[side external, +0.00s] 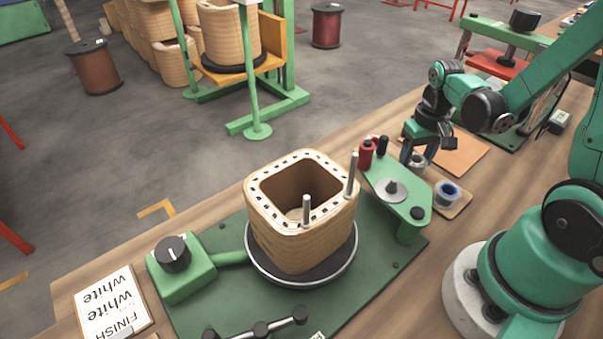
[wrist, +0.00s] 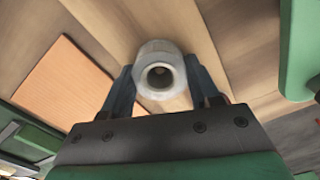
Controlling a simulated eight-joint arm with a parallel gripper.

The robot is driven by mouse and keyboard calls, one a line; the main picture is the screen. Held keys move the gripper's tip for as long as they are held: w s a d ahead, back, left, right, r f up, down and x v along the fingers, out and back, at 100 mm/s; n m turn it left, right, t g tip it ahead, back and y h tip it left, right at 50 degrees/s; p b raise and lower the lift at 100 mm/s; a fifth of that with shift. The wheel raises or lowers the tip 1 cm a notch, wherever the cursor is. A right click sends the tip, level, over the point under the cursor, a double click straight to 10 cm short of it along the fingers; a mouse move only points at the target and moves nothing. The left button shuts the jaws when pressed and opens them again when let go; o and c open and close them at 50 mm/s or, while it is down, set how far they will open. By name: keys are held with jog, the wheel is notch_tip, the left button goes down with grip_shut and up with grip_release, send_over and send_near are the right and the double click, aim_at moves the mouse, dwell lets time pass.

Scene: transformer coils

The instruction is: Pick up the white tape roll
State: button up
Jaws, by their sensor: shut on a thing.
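The white tape roll (wrist: 160,68) is between the two fingers of my gripper (wrist: 162,88) in the wrist view, with its dark core hole facing the camera. The fingers touch it on both sides, and my gripper is shut on it. In the side external view my gripper (side external: 419,158) points down at the bench behind the green winding stand, with the white roll (side external: 418,160) partly hidden between its fingers. I cannot tell whether the roll still touches the surface below.
A green stand (side external: 405,205) with a red spool (side external: 366,153) is close by. A wound coil (side external: 305,235) stands on a turntable. A card reading "white" (side external: 112,310) lies front left. An orange-brown sheet (side external: 458,155) lies behind my gripper.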

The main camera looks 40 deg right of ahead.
jog(key=shift+r, duration=0.1)
notch_tip(320, 180, up, 20)
dwell(0.6)
dwell(0.4)
jog(key=n, duration=0.6)
send_near(394, 180)
jog(key=shift+f, duration=2.9)
jog(key=shift+f, duration=0.5)
jog(key=shift+f, duration=0.35)
